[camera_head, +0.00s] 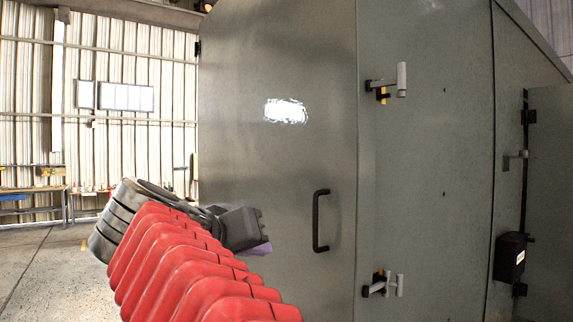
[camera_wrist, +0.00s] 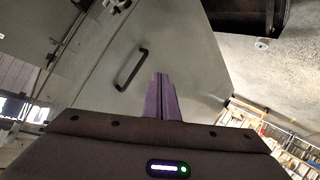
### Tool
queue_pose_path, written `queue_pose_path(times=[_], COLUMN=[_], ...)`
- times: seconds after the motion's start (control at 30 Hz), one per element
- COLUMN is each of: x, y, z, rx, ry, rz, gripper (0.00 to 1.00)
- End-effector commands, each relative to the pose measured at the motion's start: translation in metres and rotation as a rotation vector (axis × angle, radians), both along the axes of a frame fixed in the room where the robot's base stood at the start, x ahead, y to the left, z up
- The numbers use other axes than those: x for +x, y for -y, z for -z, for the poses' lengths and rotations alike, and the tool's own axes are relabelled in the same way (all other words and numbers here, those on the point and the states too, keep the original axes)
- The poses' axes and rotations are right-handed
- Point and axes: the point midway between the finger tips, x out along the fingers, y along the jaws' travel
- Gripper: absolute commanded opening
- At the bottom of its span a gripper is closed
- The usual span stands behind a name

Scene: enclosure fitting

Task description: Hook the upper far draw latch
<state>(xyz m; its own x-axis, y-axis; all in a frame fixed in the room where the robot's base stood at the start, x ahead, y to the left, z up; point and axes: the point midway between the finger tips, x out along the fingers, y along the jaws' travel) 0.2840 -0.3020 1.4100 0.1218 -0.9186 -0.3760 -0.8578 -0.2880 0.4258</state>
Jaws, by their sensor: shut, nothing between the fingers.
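A tall grey-green enclosure shows a door (camera_head: 280,170) with a black bar handle (camera_head: 320,221). An upper draw latch (camera_head: 387,82) with a grey lever and a small yellow part sits right of the door seam. A lower draw latch (camera_head: 383,285) sits below it, and a third latch (camera_head: 515,158) is on the side at the right. I cannot tell whether any is hooked. My gripper (camera_head: 261,249) is in front of the door, left of the handle, apart from the latches. Its purple fingers (camera_wrist: 165,97) are together and empty in the wrist view; the handle (camera_wrist: 131,70) shows beyond them.
A black box (camera_head: 511,257) is mounted at the right side of the enclosure. A workbench (camera_head: 35,200) stands by the far left wall. Open concrete floor (camera_head: 40,265) lies left of the enclosure.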

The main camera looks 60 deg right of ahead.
Motion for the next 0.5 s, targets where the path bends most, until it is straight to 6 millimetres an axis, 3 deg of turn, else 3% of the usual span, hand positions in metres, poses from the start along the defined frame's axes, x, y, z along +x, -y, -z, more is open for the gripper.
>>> queue_pose_path(times=[0.1,0.3,0.4,0.5], x=[-0.025,-0.077,-0.099,-0.113], y=[0.028,0.051,0.051,0.049], z=[-0.063,-0.164,-0.203,-0.227], rx=[-0.145,-0.407,-0.521,-0.601], ry=[0.089,0.255,0.327,0.373], rz=[0.161,0.410,0.501,0.556], gripper=[0.00,0.00,0.00,0.00])
